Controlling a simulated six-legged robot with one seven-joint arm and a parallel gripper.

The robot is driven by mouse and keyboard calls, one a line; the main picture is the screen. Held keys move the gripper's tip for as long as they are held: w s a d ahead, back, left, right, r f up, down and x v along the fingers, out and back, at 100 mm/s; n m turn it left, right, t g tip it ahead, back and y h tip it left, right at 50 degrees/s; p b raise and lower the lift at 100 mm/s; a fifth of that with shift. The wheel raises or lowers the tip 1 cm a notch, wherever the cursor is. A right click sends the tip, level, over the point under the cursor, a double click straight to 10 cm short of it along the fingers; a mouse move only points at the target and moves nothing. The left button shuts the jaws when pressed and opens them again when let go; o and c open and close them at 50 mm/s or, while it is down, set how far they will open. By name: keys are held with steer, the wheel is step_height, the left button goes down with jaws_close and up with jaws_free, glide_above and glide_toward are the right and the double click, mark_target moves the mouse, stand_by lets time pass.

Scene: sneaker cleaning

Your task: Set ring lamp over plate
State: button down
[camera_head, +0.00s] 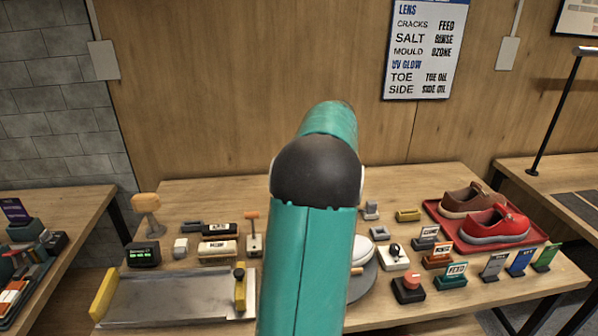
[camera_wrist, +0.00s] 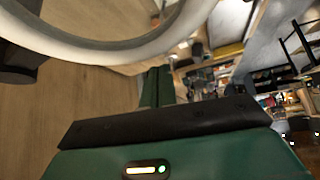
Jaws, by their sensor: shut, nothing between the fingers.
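In the wrist view a large white ring (camera_wrist: 110,50), which looks like the ring lamp, curves across the top, close to the camera. My gripper (camera_wrist: 157,88) shows there as two green fingers close together, shut and empty, below the ring; I cannot tell if they touch it. In the head view my green arm fills the middle and hides my gripper. A dark grey round plate (camera_head: 367,281) shows partly to the right of my arm, with a white oval thing (camera_head: 365,252) on it. The rest of the plate is hidden.
A red tray (camera_head: 447,232) holds a brown shoe (camera_head: 470,200) and a red shoe (camera_head: 494,226) at the right. A metal slab with yellow handles (camera_head: 170,296) lies front left. A red button box (camera_head: 408,288) and several small blocks crowd the table around the plate.

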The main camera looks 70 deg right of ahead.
steer(key=v, duration=0.6)
steer(key=w+r+v, duration=0.1)
steer(key=v, duration=0.2)
steer(key=shift+s+r, duration=0.1)
stand_by(0.3)
